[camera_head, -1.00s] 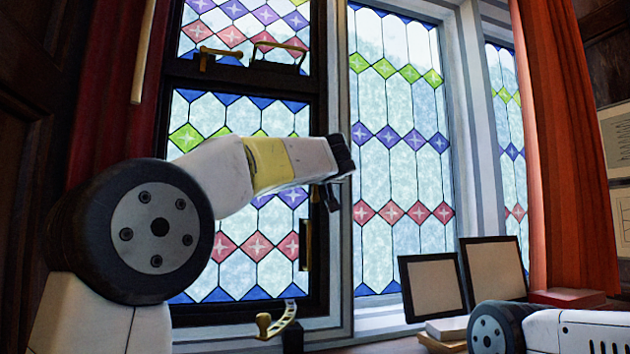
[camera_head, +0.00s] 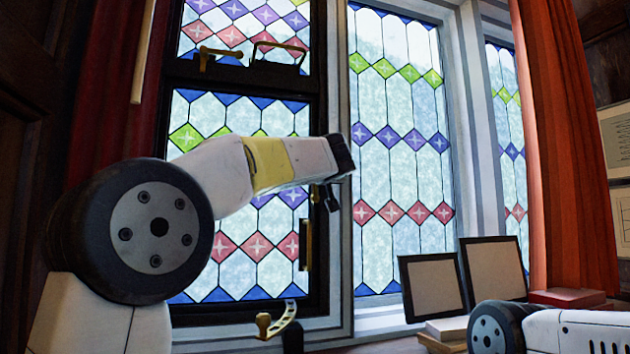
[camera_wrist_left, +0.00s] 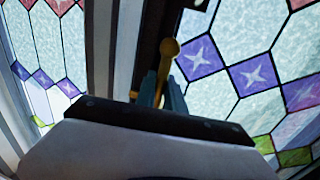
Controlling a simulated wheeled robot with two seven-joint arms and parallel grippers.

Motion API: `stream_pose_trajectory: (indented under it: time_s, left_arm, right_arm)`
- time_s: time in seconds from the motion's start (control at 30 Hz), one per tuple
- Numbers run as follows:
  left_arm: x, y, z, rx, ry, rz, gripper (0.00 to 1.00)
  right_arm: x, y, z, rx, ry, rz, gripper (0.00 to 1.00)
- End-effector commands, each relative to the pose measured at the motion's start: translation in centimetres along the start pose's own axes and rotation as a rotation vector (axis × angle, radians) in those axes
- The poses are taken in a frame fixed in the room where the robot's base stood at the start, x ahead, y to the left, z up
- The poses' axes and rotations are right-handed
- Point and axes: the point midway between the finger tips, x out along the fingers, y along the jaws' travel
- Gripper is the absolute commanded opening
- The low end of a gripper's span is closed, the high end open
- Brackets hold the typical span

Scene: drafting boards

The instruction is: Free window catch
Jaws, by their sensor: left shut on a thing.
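The window catch (camera_wrist_left: 166,62) is a brass lever with a round knob, on the dark right-hand edge of the window sash (camera_head: 318,255). In the head view only a small brass part (camera_head: 314,193) shows beside my left gripper (camera_head: 333,196). In the left wrist view my left gripper (camera_wrist_left: 161,93) has its blue-grey fingers on either side of the lever's stem, shut on it, with the knob standing beyond the fingertips. The wrist housing hides the lower part of the catch. My right arm shows at the lower right; its gripper is out of view.
A brass handle (camera_head: 305,245) stands below the catch. A curved brass stay (camera_head: 279,321) is at the sash's foot. Two dark frames (camera_head: 432,286) and a red book (camera_head: 567,297) stand on the right. A red curtain (camera_head: 570,150) hangs there.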

Motion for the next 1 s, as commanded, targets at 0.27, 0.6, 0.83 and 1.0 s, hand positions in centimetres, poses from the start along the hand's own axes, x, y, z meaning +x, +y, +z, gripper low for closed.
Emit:
stream_pose_trajectory:
  time_s: [0.27, 0.6, 0.83, 1.0]
  left_arm:
    - [-0.02, 0.03, 0.03, 0.000, -0.001, 0.000, 0.00]
    - [-0.02, 0.04, 0.04, 0.000, -0.001, 0.000, 0.00]
    - [-0.02, 0.02, 0.04, 0.003, -0.002, 0.000, 0.00]
    - [-0.06, -0.11, 0.04, 0.037, -0.009, 0.001, 0.00]
  right_arm:
    - [0.00, 0.00, 0.00, 0.000, 0.000, 0.000, 0.67]
    - [0.00, 0.00, 0.00, 0.000, 0.000, 0.000, 0.67]
    - [0.00, 0.00, 0.00, 0.000, 0.000, 0.000, 0.67]
    - [0.00, 0.00, 0.00, 0.000, 0.000, 0.000, 0.67]
